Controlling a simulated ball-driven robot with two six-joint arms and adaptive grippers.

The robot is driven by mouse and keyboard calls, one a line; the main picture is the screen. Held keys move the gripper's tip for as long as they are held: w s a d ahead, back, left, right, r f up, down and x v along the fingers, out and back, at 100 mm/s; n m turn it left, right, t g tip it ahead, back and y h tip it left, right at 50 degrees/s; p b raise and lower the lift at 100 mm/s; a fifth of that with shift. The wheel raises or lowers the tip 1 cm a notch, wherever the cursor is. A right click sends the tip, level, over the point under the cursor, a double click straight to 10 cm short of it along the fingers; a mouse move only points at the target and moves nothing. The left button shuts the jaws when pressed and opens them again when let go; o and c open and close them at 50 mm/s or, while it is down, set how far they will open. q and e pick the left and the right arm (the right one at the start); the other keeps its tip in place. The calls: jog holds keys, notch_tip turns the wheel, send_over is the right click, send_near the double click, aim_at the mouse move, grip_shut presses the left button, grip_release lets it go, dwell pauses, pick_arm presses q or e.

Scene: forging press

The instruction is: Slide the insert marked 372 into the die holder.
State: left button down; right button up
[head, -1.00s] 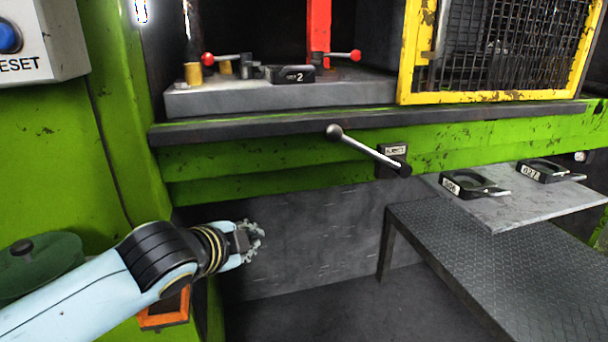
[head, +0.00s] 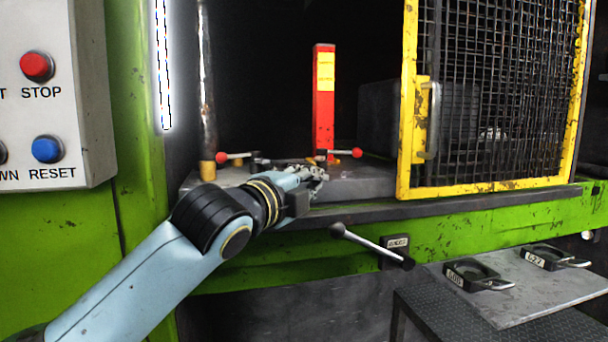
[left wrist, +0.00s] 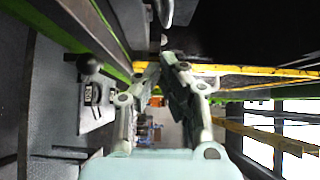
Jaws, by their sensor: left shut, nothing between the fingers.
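My left gripper (head: 318,174) is over the front of the grey press bed (head: 362,185), shut and empty. In the left wrist view its fingers (left wrist: 163,65) come together at the tips. In the head view it covers most of the dark fixture between two red-knobbed levers (head: 222,157) (head: 356,153); I cannot tell if that is the die holder. Two black inserts with handles, a left one (head: 474,272) and a right one (head: 551,256), lie on the grey side shelf (head: 520,290). Their labels are too small to read surely as 372. My right gripper is not in view.
A red post (head: 324,105) stands behind the bed. A yellow mesh guard (head: 408,110) borders the opening on the right. A ball-ended lever (head: 370,245) sticks out below the bed edge. The button box (head: 55,100) is at the left.

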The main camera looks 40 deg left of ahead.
aim_at(278, 167)
pick_arm(q)
jog(key=shift+w+a, duration=0.55)
jog(key=shift+a, duration=0.2)
jog(key=shift+w+a, duration=0.55)
jog(key=shift+a, duration=0.2)
jog(key=w+a+p, duration=0.1)
jog(key=w+a, duration=0.1)
jog(key=a, duration=0.1)
jog(key=w+a+p, duration=0.2)
jog(key=w+a, duration=0.1)
jog(key=shift+w+a, duration=0.1)
jog(key=shift+w, duration=0.05)
